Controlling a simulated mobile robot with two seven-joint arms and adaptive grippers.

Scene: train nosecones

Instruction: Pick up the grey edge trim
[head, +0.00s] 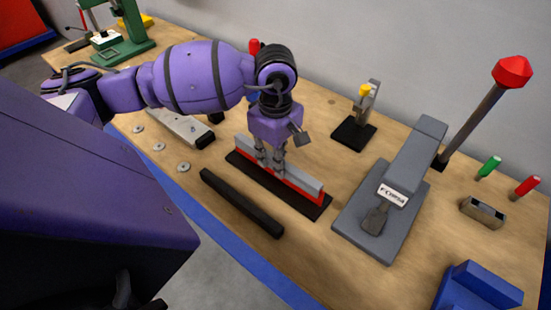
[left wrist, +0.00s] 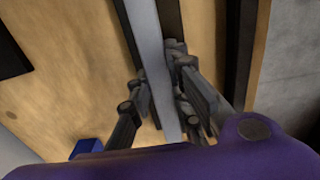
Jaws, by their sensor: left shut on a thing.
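The grey edge trim (head: 302,179) is a long thin bar standing along a red strip on a black base (head: 318,207) in the middle of the workbench. My left gripper (head: 271,165) comes down over it from above, with its fingers on either side near the trim's left part. It is shut on the trim. In the left wrist view the grey trim (left wrist: 150,45) runs between the two fingers (left wrist: 165,105). The trim looks seated at the red strip in the head view; I cannot tell any gap. My right gripper is not in view.
A black bar (head: 241,203) lies in front of the base. A grey press-like tool (head: 393,195) stands to the right, and a black stand with a yellow top (head: 354,132) behind. Three washers (head: 159,147) lie near the left front edge. A blue block (head: 478,287) is at front right.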

